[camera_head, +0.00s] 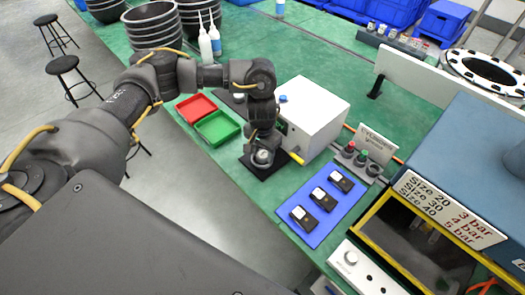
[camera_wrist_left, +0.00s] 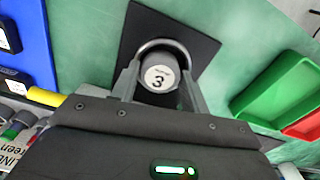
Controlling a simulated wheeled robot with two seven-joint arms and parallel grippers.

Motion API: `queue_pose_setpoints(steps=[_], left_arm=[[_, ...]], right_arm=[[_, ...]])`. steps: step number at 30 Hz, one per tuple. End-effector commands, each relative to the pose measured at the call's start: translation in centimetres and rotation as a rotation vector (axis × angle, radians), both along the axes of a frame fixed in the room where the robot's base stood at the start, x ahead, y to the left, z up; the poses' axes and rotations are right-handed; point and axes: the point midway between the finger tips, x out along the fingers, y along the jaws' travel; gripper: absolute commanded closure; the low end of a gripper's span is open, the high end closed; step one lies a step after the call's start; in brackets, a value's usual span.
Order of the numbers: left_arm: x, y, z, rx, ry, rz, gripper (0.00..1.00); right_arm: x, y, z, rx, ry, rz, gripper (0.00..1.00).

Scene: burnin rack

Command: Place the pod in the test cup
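The pod (camera_wrist_left: 160,78) is a dark grey cylinder with a round white label reading "3", seen end-on in the left wrist view. A grey curved rim, which looks like the test cup (camera_wrist_left: 163,43), arches around it above a black square mat (camera_wrist_left: 205,47). The pod looks to be in or right over the cup; its depth is hidden. My left gripper (camera_head: 263,157) points down over the black mat. In the left wrist view its fingers flank the pod closely; whether they press on it is unclear. My right gripper is not in view.
A white box (camera_head: 312,110) stands close beside the left gripper. Green (camera_head: 217,128) and red (camera_head: 196,107) trays lie to its left. A blue mat (camera_head: 290,212) with three small black devices lies to the lower right. A yellow-framed machine (camera_head: 412,240) stands at right.

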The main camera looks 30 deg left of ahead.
Motion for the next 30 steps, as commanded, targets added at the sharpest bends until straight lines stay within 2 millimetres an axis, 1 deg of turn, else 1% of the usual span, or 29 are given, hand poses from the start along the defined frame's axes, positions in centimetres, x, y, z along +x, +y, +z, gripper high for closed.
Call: queue_pose_setpoints(steps=[1, 3, 4, 21, 23, 25, 30], left_arm=[[-0.6, 0.1, -1.0, 0.004, 0.017, -0.002, 0.48], [-0.7, 0.1, -1.0, 0.005, 0.017, -0.002, 0.39], [-0.7, 0.2, -1.0, 0.006, 0.018, -0.001, 0.36], [-0.7, 0.7, -1.0, 0.013, 0.018, 0.006, 0.36], [-0.6, 0.7, -0.5, 0.014, 0.017, 0.005, 0.36], [-0.6, 0.6, 0.3, 0.014, 0.015, 0.004, 0.36], [-0.3, 0.4, 4.3, 0.008, 0.008, -0.001, 0.36]], right_arm=[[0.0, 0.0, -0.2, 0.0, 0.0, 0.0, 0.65], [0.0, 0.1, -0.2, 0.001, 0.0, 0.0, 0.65], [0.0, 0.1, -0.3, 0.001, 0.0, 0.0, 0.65], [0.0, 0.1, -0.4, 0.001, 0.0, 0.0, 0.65], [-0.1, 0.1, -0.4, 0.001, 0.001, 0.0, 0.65], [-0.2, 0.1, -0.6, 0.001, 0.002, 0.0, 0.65], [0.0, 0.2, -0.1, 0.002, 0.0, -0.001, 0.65]])
